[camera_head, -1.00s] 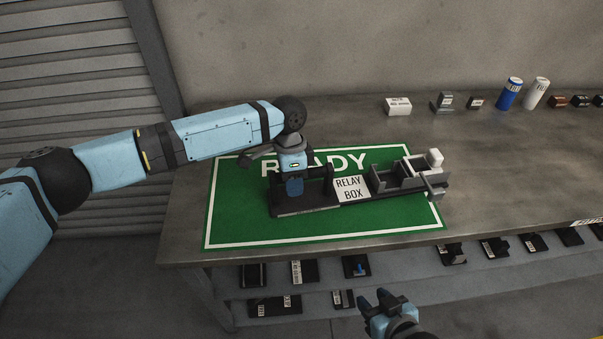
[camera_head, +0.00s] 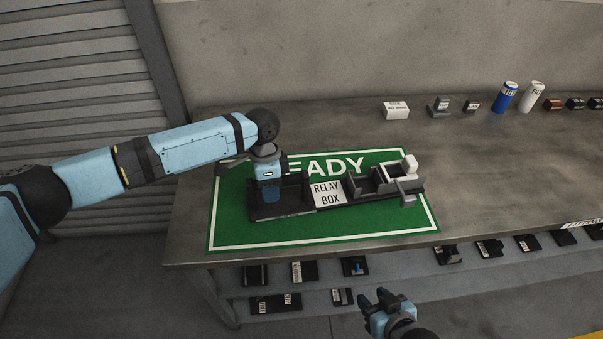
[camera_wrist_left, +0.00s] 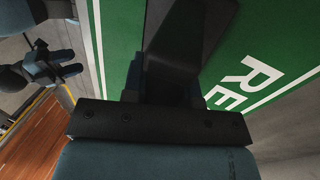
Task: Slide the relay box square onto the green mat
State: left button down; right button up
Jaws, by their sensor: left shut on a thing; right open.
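The relay box (camera_head: 327,194) is a long dark tray with a white "RELAY BOX" label and grey fittings at its right end. It lies on the green mat (camera_head: 232,228) marked "READY", within the white border for most of its length, tilted slightly up to the right. Its right end is near the mat's right edge. My left gripper (camera_head: 270,194) is shut on the left end of the box and hides part of it. In the left wrist view, dark box parts (camera_wrist_left: 185,55) fill the middle, over the mat (camera_wrist_left: 275,50). My right gripper (camera_head: 380,300) is open and empty, in front of the table.
A white carton (camera_head: 397,111), small boxes and blue (camera_head: 504,96) and white cans (camera_head: 532,97) stand along the back of the grey table (camera_head: 500,160). The table right of the mat is clear. A lower shelf (camera_head: 400,268) holds several dark parts.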

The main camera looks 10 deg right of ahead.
aim_at(252, 180)
pick_arm(q)
jog(key=a+p, duration=0.2)
jog(key=a, duration=0.1)
jog(key=shift+a, duration=0.85)
jog(key=shift+a+f, duration=0.1)
jog(key=shift+f, duration=0.05)
jog(key=c, duration=0.8)
grip_release()
jog(key=shift+r, duration=0.2)
jog(key=v, duration=1.1)
jog(key=shift+w+r, duration=0.2)
jog(key=shift+r, duration=0.1)
